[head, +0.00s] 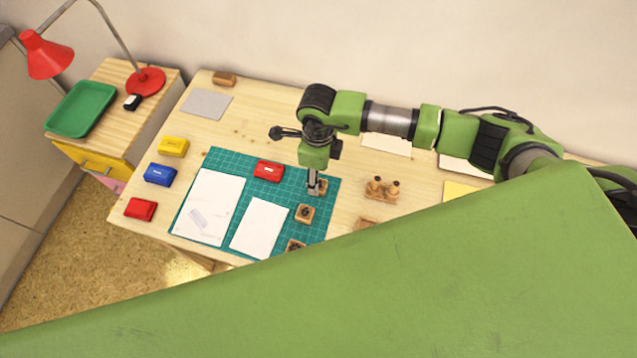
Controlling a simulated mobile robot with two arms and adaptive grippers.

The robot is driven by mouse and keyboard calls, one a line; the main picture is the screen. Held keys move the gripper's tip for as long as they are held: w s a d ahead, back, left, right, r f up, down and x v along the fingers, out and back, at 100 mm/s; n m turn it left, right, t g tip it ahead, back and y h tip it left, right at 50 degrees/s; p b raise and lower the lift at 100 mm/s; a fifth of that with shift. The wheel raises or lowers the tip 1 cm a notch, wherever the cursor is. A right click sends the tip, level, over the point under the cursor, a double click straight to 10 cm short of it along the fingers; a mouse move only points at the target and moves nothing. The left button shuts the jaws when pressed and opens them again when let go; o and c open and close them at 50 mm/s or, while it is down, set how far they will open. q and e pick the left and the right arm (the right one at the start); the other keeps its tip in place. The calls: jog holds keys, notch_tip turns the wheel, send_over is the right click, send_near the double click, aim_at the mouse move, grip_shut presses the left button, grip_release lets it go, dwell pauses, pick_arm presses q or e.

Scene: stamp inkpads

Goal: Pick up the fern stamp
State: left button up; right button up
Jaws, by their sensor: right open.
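Several small wooden stamps stand near the right edge of the green cutting mat (265,192). One wooden stamp (322,185) is at the fingertips of my right gripper (314,191). A second stamp (305,214) with a dark top is just below it in the picture, and a third stamp (295,245) is partly hidden by my green arm. I cannot read which is the fern stamp. My right gripper points straight down, open, and partly covers the stamp under it; contact cannot be told. My left gripper is not in view.
A red inkpad (269,170) and white sheets (209,207) lie on the mat. Yellow (173,146), blue (160,174) and red (140,208) inkpads sit left. A wooden holder with knobbed stamps (381,189) stands right. My arm hides the table's front right.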

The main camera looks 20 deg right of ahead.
jog(key=shift+f+p, duration=0.55)
jog(key=shift+f, duration=0.1)
notch_tip(320, 180, down, 3)
jog(key=shift+f+p, duration=0.1)
jog(key=shift+p, duration=0.45)
jog(key=shift+f, duration=0.4)
jog(key=c, duration=1.1)
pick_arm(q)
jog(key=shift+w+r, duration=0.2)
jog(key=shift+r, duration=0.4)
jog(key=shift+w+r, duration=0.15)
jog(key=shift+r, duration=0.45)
